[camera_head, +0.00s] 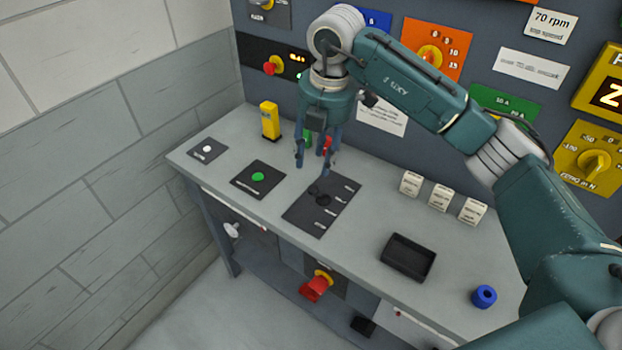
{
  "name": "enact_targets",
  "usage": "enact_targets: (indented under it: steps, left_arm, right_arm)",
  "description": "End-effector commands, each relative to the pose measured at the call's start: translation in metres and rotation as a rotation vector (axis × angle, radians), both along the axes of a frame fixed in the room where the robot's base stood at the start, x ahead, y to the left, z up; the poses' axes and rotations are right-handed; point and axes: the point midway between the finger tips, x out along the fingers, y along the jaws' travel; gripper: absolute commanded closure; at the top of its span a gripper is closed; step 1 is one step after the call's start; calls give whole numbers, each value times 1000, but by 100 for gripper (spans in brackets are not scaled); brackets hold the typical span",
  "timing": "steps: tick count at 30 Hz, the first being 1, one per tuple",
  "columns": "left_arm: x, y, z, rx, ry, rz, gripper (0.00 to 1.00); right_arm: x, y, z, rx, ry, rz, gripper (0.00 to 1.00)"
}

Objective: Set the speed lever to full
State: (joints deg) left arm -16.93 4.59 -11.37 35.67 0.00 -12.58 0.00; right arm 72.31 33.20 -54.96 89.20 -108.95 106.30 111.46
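A dark plate (298,217) with several small white labels along its right side lies on the grey console top. A black lever or knob (321,199) stands on its middle, and I take it for the speed lever. The labels are too small to read, and I cannot tell which one it points at. My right gripper (313,167) hangs above the plate's far left edge, fingers down and spread apart, with nothing seen between them. It appears apart from the lever. My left gripper is not in view.
A green button (258,177) and a yellow block (270,121) are to the left. A black tray (408,258), white label blocks (440,198) and a blue ring (484,297) are to the right. A red handle (316,286) juts from the console front.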

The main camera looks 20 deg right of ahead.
Motion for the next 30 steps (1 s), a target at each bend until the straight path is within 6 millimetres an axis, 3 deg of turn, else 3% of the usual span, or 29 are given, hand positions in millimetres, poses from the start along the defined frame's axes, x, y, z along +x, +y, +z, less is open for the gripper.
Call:
enact_targets:
  steps: [5, 18, 24, 30]
  left_arm:
    - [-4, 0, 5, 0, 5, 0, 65]
    - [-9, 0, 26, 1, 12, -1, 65]
    - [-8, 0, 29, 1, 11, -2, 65]
    - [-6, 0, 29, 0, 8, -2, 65]
  right_arm:
    - [1, -6, -13, -21, 8, -19, 61]
    - [10, -1, -89, -18, 6, -15, 61]
    - [12, 1, -104, -17, 4, -14, 61]
    - [12, 1, -106, -17, 3, -13, 61]
